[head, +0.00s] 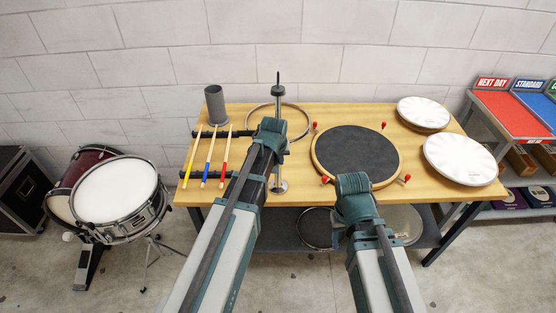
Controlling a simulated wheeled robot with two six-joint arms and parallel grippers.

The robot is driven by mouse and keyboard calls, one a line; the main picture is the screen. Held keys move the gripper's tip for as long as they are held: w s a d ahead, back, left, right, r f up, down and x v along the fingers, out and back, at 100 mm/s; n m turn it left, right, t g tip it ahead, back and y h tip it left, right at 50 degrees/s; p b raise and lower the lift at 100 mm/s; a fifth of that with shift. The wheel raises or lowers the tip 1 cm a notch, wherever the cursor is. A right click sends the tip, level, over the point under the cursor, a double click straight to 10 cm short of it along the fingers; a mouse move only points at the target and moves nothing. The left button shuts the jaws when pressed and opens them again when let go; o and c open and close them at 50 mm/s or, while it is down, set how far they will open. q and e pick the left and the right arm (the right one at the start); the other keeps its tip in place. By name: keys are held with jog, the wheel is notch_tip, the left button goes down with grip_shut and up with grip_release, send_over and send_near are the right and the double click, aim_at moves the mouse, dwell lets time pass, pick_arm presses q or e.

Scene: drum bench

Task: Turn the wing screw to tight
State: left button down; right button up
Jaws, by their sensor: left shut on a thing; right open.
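A slim metal stand (278,98) rises from the front middle of the bench, with its round foot (280,187) near the front edge. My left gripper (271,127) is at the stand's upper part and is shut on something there. The gripper covers the spot, so the wing screw cannot be made out; it appears to be what the jaws hold. How far it is turned does not show. My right gripper (352,181) is open at the front edge of the round dark pad (356,154), away from the stand. Its fingertips are hard to see.
The wooden bench (440,183) also holds sticks (207,157), a grey cup (216,106), a metal hoop (299,107) behind the stand and two white drumheads (461,159). Red-ended pieces (384,125) surround the pad. A drum (114,190) stands left of the bench.

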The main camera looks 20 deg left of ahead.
pick_arm(q)
jog(key=c, duration=0.9)
grip_release()
jog(key=shift+r, duration=0.15)
jog(key=p+v, duration=1.2)
jog(key=v, duration=0.1)
jog(key=shift+s+r+p, duration=0.15)
jog(key=shift+r+p, duration=0.1)
jog(key=shift+p, duration=0.1)
jog(key=s+d+f+m+g+b, duration=0.2)
jog(key=s+d+f+b, duration=0.4)
jog(key=s, duration=0.3)
jog(key=s+d+f+m+g+b, duration=0.3)
jog(key=s+d+f+m+b, duration=0.2)
jog(key=s+f, duration=0.3)
jog(key=shift+s+d+y+b, duration=0.4)
jog(key=shift+s+d+b, duration=0.15)
jog(key=shift+d+b, duration=0.2)
